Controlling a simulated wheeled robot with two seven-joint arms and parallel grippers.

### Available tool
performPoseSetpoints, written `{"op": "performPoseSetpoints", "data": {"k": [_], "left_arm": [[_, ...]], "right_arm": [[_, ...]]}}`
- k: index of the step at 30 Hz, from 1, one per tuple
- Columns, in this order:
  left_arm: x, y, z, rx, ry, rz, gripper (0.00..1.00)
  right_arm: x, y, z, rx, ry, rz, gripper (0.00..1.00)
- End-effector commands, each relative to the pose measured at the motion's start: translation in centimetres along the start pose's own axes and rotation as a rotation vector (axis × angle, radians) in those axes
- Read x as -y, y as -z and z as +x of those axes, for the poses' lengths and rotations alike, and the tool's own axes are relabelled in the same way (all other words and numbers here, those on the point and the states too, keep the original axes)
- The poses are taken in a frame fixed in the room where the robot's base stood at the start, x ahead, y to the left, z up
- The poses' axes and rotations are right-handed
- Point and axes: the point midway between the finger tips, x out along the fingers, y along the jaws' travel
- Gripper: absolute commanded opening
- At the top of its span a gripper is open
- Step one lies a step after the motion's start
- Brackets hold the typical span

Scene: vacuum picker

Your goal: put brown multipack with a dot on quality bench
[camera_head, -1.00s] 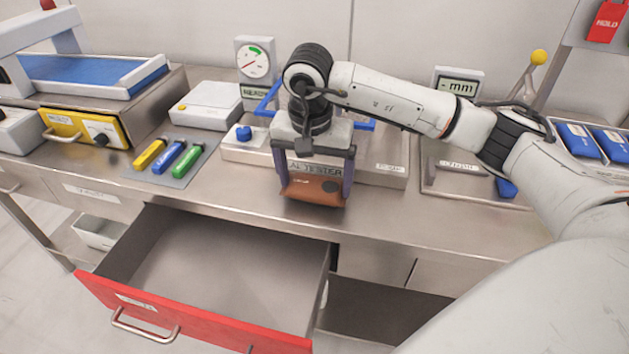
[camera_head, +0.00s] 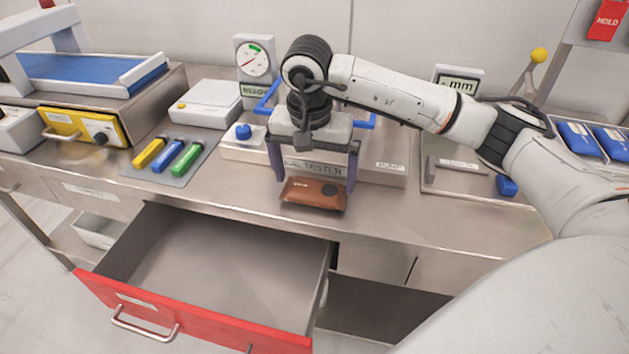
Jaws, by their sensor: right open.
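The brown multipack with a dark dot (camera_head: 313,194) lies on the steel quality bench (camera_head: 420,225), near its front edge and in front of the seal tester. My right gripper (camera_head: 312,184) is open just behind and above the pack, its two purple-grey fingers spread to either side. The pack lies in front of the fingers, and I cannot tell whether either finger touches it. My left gripper is not in view.
An open drawer with a red front (camera_head: 185,318) juts out below the bench at left. The seal tester (camera_head: 385,172) stands behind the pack. Yellow, blue and green markers (camera_head: 168,156) lie to the left. Blue packs (camera_head: 595,140) sit at far right.

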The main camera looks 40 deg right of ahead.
Motion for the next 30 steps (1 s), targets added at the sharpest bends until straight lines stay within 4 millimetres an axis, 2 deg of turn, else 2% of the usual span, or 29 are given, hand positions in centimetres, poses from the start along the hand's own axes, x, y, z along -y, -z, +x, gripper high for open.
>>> {"op": "performPoseSetpoints", "data": {"k": [6, 12, 18, 30], "left_arm": [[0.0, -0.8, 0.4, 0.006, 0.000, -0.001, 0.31], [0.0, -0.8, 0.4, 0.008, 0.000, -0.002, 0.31], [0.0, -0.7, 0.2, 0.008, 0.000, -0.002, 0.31], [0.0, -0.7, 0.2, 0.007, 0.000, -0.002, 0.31]], "right_arm": [[0.1, 0.1, -5.0, -0.004, 0.006, 0.000, 1.00], [0.1, 0.1, -8.7, -0.004, 0.004, 0.000, 1.00], [0.0, 0.0, -9.9, -0.001, 0.001, 0.000, 1.00], [0.0, 0.0, -9.9, 0.000, 0.000, 0.000, 1.00]]}}
